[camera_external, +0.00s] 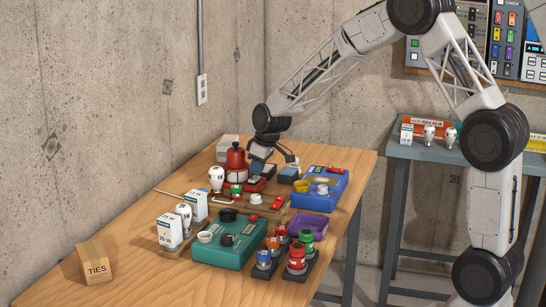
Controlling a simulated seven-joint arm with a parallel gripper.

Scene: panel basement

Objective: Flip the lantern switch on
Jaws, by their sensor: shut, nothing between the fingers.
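A red, dark-topped object (236,158) that looks like the lantern stands upright toward the back of the wooden table. Its switch is too small to make out. My gripper (258,170) reaches down just to the right of it, over a small red base, with its fingers shut and empty. I cannot tell whether the fingers touch anything. The arm's wrist partly hides what lies behind it.
A white bulb (216,178) stands close to the red object's left. A teal box (230,252), a blue box (322,190), a purple tray (308,226) and several colored jars crowd the front and right. The table's left front is mostly clear around a TIES box (95,264).

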